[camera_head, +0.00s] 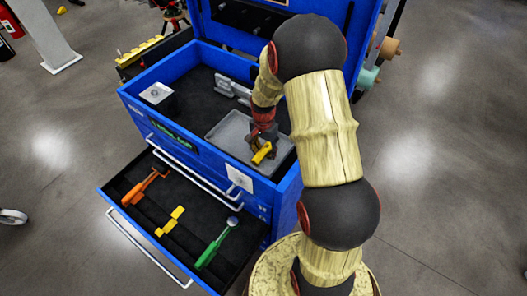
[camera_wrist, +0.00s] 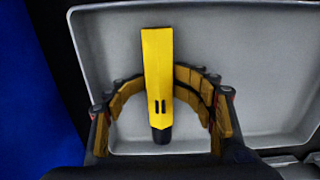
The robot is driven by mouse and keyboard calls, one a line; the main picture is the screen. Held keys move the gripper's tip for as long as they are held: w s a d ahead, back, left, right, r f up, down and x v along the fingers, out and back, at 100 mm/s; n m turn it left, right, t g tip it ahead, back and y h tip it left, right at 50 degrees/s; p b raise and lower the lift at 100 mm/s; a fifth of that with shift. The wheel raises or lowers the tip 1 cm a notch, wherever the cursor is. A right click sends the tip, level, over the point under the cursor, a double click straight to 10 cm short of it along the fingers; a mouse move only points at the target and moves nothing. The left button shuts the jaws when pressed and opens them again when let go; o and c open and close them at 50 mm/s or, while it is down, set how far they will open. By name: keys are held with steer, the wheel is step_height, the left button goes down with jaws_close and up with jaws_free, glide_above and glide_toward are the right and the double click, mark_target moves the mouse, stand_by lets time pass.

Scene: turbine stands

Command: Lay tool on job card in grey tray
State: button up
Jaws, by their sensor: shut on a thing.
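The tool (camera_wrist: 157,65) is a yellow bar with a black end and two dark slots. In the wrist view it lies between the curved fingers of my gripper (camera_wrist: 160,92), which is shut on it. The grey tray (camera_wrist: 92,40) is beneath. In the head view my gripper (camera_head: 263,137) points down over the grey tray (camera_head: 225,123), inside the blue cart's top, with the yellow tool (camera_head: 262,153) at its tips. I cannot tell whether the tool touches the tray floor. I cannot make out a job card in the tray.
The blue cart (camera_head: 150,118) has raised side walls around its dark top. A white block (camera_head: 156,93) and grey parts (camera_head: 232,87) stand near the tray. An open drawer (camera_head: 110,188) below holds orange, yellow and green tools. A white label (camera_head: 240,177) is on the cart's front.

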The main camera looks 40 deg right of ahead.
mark_target(263, 150)
steer(key=shift+s+f, duration=0.1)
steer(key=shift+s, duration=0.05)
steer(key=shift+o, duration=0.8)
steer(key=shift+r+p, duration=0.4)
steer(key=shift+r, duration=0.2)
steer(key=shift+w+r+p, duration=0.2)
steer(key=shift+r+p, duration=1.75)
steer(key=shift+r, duration=1.15)
